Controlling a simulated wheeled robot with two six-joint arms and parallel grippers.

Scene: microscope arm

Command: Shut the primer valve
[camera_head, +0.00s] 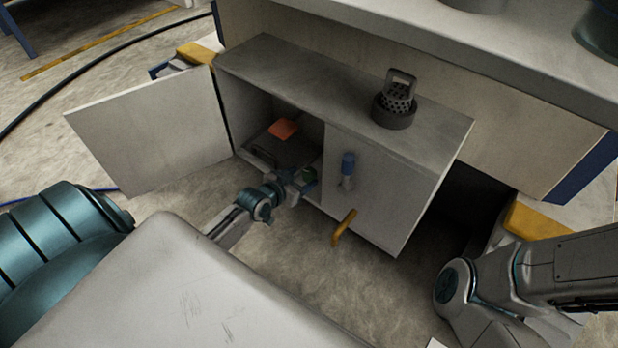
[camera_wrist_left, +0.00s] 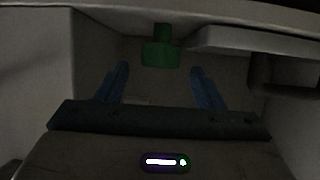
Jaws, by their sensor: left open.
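A green knob or valve (camera_wrist_left: 161,53) hangs inside the grey cabinet (camera_head: 262,62) in the left wrist view; a bit of green (camera_head: 309,174) shows at my gripper in the head view. My left gripper (camera_head: 306,178) reaches into the cabinet's open left compartment. Its two blue fingers (camera_wrist_left: 160,88) are open and empty, with the green piece between and beyond them, apparently apart from it. A blue-topped handle (camera_head: 347,168) and a yellow lever (camera_head: 343,228) are on the cabinet's front right panel. No label shows which is the primer valve. My right gripper is out of view.
The cabinet door (camera_head: 155,128) stands swung open to the left. An orange piece (camera_head: 283,128) lies inside on a dark surface. A dark perforated strainer (camera_head: 396,100) stands on the cabinet top. A grey ledge (camera_wrist_left: 255,40) borders the green piece's right side.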

